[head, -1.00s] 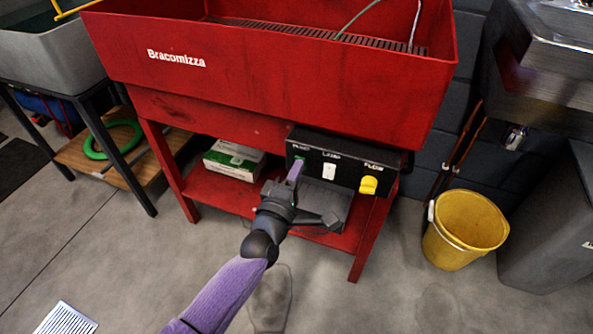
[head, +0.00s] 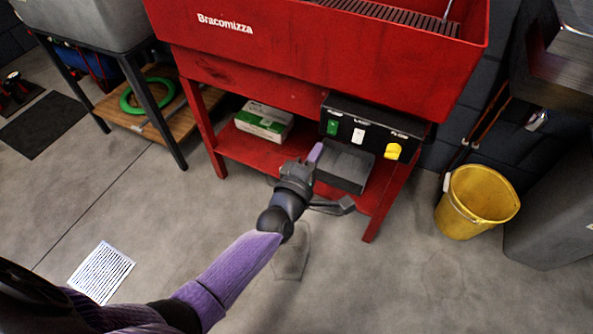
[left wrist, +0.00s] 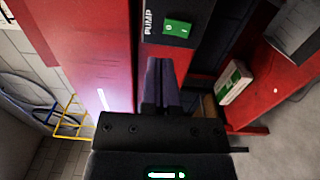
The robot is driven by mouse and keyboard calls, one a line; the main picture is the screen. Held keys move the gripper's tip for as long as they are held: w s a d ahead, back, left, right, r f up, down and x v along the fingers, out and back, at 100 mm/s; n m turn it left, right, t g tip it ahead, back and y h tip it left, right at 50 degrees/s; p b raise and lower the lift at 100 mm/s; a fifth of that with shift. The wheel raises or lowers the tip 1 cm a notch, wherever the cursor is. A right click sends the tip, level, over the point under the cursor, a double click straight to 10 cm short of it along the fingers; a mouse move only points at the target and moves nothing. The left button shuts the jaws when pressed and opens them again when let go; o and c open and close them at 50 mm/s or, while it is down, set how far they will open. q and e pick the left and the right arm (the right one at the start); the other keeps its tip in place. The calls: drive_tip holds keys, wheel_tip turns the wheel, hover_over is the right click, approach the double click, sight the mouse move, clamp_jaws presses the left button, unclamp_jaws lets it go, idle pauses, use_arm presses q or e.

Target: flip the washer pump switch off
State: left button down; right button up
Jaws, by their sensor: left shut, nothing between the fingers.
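The black control panel (head: 372,116) is fixed under the red washer tub (head: 300,45). At its left end is the green pump switch (head: 332,127), under a small white label. The switch also shows in the left wrist view (left wrist: 178,27), below the word PUMP, with marks at both ends; I cannot tell surely which way it is tipped. My left gripper (head: 315,153) is shut and empty, just below and left of the switch, apart from it. Its fingers also show in the left wrist view (left wrist: 161,80). My right gripper is not in view.
A white switch (head: 358,135) and a yellow knob (head: 393,151) sit right of the pump switch. A grey box (head: 345,168) and a green-and-white carton (head: 264,121) are on the red lower shelf. A yellow bucket (head: 475,200) stands at right.

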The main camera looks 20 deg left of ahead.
use_arm(q)
drive_tip(key=s+p, duration=0.2)
drive_tip(key=s, duration=0.4)
drive_tip(key=shift+s+r, duration=0.2)
drive_tip(key=shift+r, duration=0.2)
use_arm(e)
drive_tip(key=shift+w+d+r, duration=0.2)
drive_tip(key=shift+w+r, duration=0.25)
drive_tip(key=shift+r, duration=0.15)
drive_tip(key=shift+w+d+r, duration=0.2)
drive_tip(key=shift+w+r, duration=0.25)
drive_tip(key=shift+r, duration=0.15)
use_arm(q)
drive_tip(key=shift+a, duration=0.1)
